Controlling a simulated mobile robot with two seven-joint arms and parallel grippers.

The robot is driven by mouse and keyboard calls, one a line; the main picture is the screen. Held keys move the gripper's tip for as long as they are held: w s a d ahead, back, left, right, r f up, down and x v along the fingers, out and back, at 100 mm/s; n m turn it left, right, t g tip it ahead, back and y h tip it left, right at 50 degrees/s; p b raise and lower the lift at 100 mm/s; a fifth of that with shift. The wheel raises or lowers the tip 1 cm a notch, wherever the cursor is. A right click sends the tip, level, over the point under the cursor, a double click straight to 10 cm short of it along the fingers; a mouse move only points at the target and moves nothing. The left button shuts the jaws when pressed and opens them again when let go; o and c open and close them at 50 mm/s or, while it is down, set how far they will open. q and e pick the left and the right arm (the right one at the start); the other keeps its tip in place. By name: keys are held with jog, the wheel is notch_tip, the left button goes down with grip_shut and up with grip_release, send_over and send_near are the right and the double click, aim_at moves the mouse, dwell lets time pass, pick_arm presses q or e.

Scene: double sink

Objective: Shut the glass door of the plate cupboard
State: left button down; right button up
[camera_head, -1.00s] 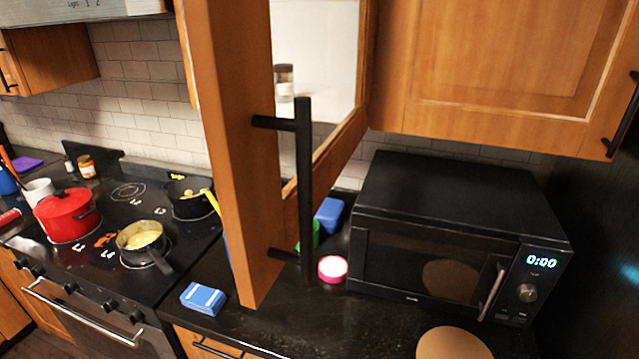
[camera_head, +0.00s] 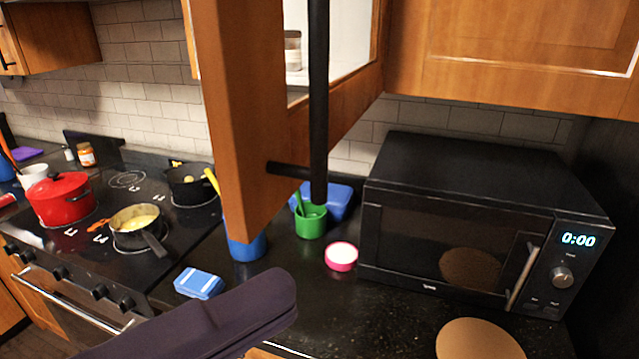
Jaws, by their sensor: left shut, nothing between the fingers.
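The plate cupboard's door (camera_head: 240,120) stands open, swung out toward me, and I see its wooden frame nearly edge-on. Its long black bar handle (camera_head: 318,110) hangs on the right side of that edge. Through the opening, a jar (camera_head: 293,50) shows inside the pale cupboard. My left gripper (camera_head: 284,300) reaches in from the bottom left, dark and shut, with nothing held. In the picture it is below the door's lower end and apart from it. My right gripper is not in view.
A black microwave (camera_head: 470,215) stands on the counter at right. A blue cup (camera_head: 246,247), green cup (camera_head: 310,222), pink-rimmed tub (camera_head: 341,257) and blue box (camera_head: 198,283) sit below the door. A red pot (camera_head: 62,198) and pans occupy the stove at left.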

pick_arm(q)
jog(key=p+x, duration=0.3)
jog(key=x, duration=0.6)
jog(key=shift+w+a+r, duration=0.1)
jog(key=shift+w+a, duration=0.2)
jog(key=shift+a, duration=0.35)
jog(key=shift+w+a+f, duration=0.1)
jog(key=shift+w+a, duration=0.2)
jog(key=shift+a, duration=0.3)
jog(key=shift+w+a+r, duration=0.1)
jog(key=shift+w+a, duration=0.2)
jog(key=shift+a, duration=0.35)
